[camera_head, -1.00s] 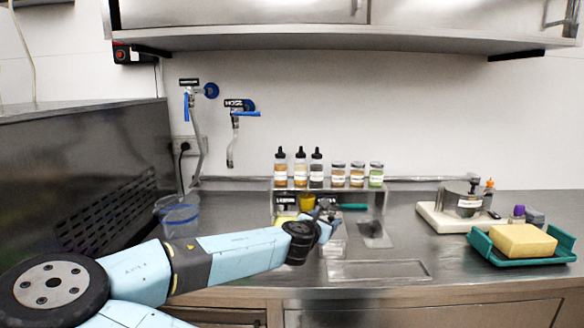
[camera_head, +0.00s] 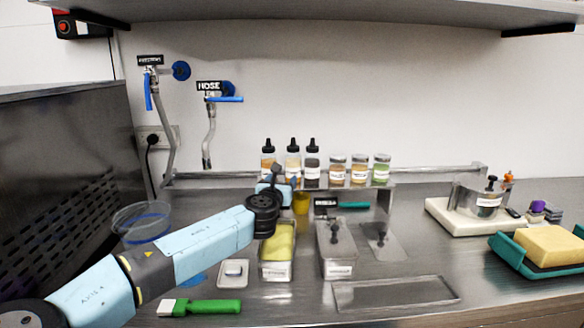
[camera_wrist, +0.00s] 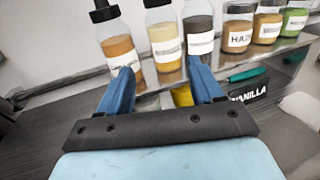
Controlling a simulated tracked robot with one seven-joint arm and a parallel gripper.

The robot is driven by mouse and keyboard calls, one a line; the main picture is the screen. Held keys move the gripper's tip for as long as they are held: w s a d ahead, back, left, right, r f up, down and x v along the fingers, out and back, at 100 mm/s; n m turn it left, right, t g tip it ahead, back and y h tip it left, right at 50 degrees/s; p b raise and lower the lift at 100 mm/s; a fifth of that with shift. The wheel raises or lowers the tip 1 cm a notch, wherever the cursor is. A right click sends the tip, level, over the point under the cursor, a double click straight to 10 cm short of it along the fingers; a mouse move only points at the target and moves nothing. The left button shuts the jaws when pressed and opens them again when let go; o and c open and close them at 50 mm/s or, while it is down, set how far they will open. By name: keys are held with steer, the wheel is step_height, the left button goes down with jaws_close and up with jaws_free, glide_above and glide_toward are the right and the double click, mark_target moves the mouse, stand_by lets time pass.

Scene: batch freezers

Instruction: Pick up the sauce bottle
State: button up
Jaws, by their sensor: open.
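Three sauce bottles with dark nozzle caps and white labels stand upright in a row on a raised shelf: an orange-brown one (camera_head: 268,160), a pale yellow one (camera_head: 293,163) and a dark one (camera_head: 312,168). In the wrist view the orange-brown bottle (camera_wrist: 118,45) is behind the left finger, the pale yellow bottle (camera_wrist: 164,40) lies between the fingers, and the dark bottle (camera_wrist: 199,35) is behind the right finger. My gripper (camera_wrist: 160,76) is open and empty, facing the bottles from the front. In the head view my gripper (camera_head: 277,182) partly covers the lower bottles.
Several jars (camera_head: 359,170) stand right of the bottles on the same shelf (camera_head: 372,187). Below are a yellow-filled tub (camera_head: 280,242), a grey-filled tub (camera_head: 337,245) and a green-handled tool (camera_head: 205,307). A clear bucket (camera_head: 140,222) stands left. The metal counter has free room at centre right.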

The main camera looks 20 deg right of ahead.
mark_target(291, 169)
steer(key=x, duration=1.1)
steer(key=shift+d+f, duration=0.15)
steer(key=shift+d, duration=0.3)
steer(key=shift+c, duration=0.3)
steer(key=c, duration=0.6)
steer(key=shift+c, duration=0.2)
step_height(291, 169, up, 10)
steer(key=shift+r, duration=0.1)
